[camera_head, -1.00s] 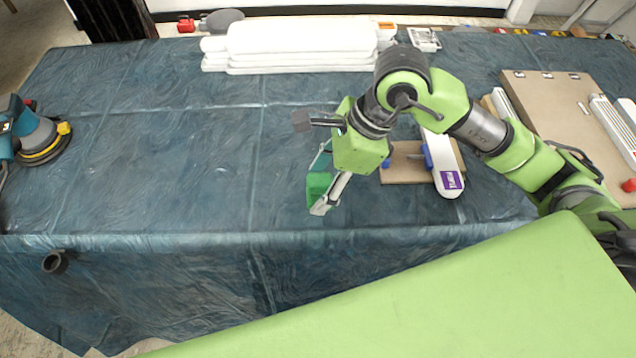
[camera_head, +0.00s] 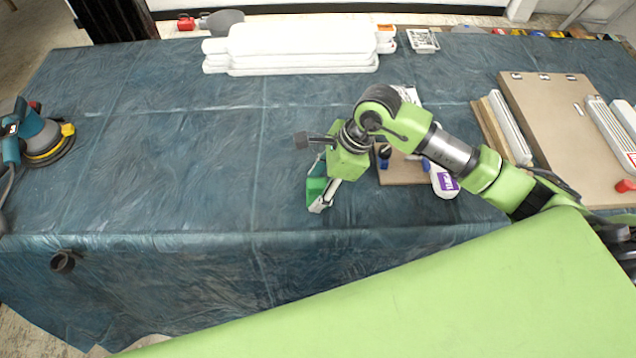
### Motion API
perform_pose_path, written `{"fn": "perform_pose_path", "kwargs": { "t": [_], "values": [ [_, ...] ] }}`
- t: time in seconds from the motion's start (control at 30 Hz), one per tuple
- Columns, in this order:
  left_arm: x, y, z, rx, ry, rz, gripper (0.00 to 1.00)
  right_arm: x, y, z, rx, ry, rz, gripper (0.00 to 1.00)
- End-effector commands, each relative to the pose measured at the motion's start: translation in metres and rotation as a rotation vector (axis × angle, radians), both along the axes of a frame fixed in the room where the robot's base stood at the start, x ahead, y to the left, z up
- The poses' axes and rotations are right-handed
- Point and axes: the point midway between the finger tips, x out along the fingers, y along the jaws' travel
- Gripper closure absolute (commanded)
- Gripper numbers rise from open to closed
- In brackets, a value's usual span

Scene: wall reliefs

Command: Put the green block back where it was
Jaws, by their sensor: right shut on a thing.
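The green block (camera_head: 316,190) is between the fingers of my right gripper (camera_head: 321,192), which is shut on it. The block is over the front middle of the table, close to the front edge. I cannot tell whether it touches the table cover. The right arm comes in from the right and partly hides the area behind the gripper. My left gripper is not in view.
A brown board (camera_head: 402,174) with a white piece (camera_head: 443,182) lies right of the gripper. White padded slabs (camera_head: 300,45) lie at the back. A sander (camera_head: 42,137) stands at the left. The blue covered table (camera_head: 180,150) is clear left of the gripper.

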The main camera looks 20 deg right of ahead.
Motion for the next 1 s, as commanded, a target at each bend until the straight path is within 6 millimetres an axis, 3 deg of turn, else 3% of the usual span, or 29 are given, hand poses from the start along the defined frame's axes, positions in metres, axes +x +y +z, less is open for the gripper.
{"fn": "perform_pose_path", "kwargs": {
  "t": [0.1,0.13,0.2,0.67,1.0],
  "values": [
    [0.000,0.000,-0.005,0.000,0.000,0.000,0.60,0.000,0.000,-0.004,0.000,-0.001,0.000,0.62],
    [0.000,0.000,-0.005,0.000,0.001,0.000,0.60,0.000,0.000,-0.004,0.000,-0.001,0.000,0.43],
    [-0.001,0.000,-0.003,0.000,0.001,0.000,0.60,0.000,0.000,-0.002,0.000,0.000,0.000,0.28],
    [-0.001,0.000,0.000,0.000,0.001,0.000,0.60,0.000,-0.002,0.005,-0.001,-0.003,-0.001,0.28],
    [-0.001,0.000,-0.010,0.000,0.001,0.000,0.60,-0.006,-0.029,0.069,-0.002,-0.007,-0.002,0.28]
  ]
}}
